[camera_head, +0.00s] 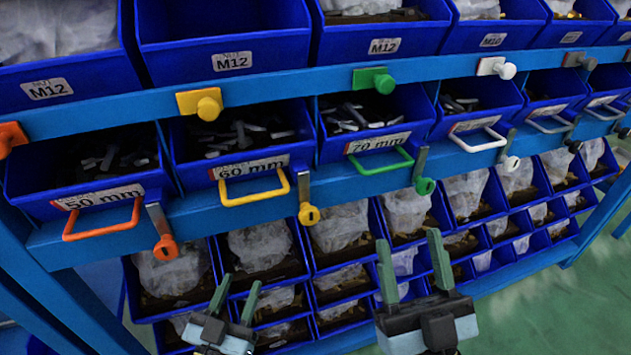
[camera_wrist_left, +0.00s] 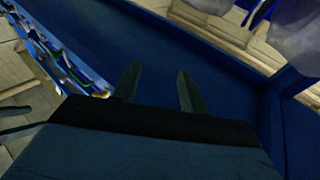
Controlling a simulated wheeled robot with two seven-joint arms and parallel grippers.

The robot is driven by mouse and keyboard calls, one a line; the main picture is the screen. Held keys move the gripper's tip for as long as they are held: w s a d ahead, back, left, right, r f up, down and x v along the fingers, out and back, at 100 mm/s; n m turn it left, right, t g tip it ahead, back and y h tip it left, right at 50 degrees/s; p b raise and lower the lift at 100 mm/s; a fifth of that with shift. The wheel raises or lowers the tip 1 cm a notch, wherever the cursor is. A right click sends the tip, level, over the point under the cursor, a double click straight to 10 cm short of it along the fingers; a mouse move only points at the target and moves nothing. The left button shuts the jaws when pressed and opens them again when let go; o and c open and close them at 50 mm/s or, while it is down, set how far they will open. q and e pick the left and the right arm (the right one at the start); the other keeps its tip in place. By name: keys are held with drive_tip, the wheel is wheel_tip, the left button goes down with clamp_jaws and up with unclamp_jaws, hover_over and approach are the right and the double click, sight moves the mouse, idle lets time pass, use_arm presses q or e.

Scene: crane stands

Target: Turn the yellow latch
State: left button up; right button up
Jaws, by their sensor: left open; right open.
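A yellow latch (camera_head: 309,213) with a metal strip hangs on the lower blue rail, right of the yellow handle (camera_head: 254,190) of the "60 mm" drawer. A yellow knob on a yellow plate (camera_head: 201,104) sits on the upper rail above that drawer. My left gripper (camera_head: 236,291) is open and empty, below and left of the yellow latch, in front of the lower bins. My right gripper (camera_head: 410,245) is open and empty, below and right of the latch. The left wrist view shows the left fingers (camera_wrist_left: 158,88) apart over a blue surface, with no latch in sight.
Blue bins (camera_head: 265,243) with bagged parts fill the rows below. Green floor (camera_head: 560,305) is clear at the lower right.

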drive_tip(key=a+g+p, duration=0.2)
drive_tip(key=p, duration=0.3)
use_arm(q)
drive_tip(key=s+a+f+g+y+p, duration=0.1)
drive_tip(key=s+a+f+g+p, duration=0.1)
drive_tip(key=s+f+g, duration=0.45)
drive_tip(key=s+a+f+g+y+p, duration=0.2)
drive_tip(key=s+f+p, duration=0.1)
drive_tip(key=f, duration=0.7)
use_arm(e)
drive_tip(key=n+g+p, duration=0.4)
drive_tip(key=g+p, duration=0.3)
drive_tip(key=p, duration=0.3)
approach(311, 219)
use_arm(q)
drive_tip(key=s+a+f+g+y, duration=0.1)
drive_tip(key=s+a+f+g, duration=0.1)
drive_tip(key=s, duration=0.7)
drive_tip(key=s+a+f+g, duration=0.3)
drive_tip(key=s+g, duration=0.1)
drive_tip(key=s, duration=0.4)
drive_tip(key=s+a+f+g+y+b, duration=0.1)
drive_tip(key=s+g, duration=0.3)
drive_tip(key=s, duration=0.5)
drive_tip(key=shift+s+a+f+n+y, duration=0.3)
drive_tip(key=shift+a+f+n, duration=0.1)
drive_tip(key=shift+a+f, duration=0.4)
use_arm(e)
drive_tip(key=x, duration=0.9)
drive_tip(key=shift+s, duration=0.1)
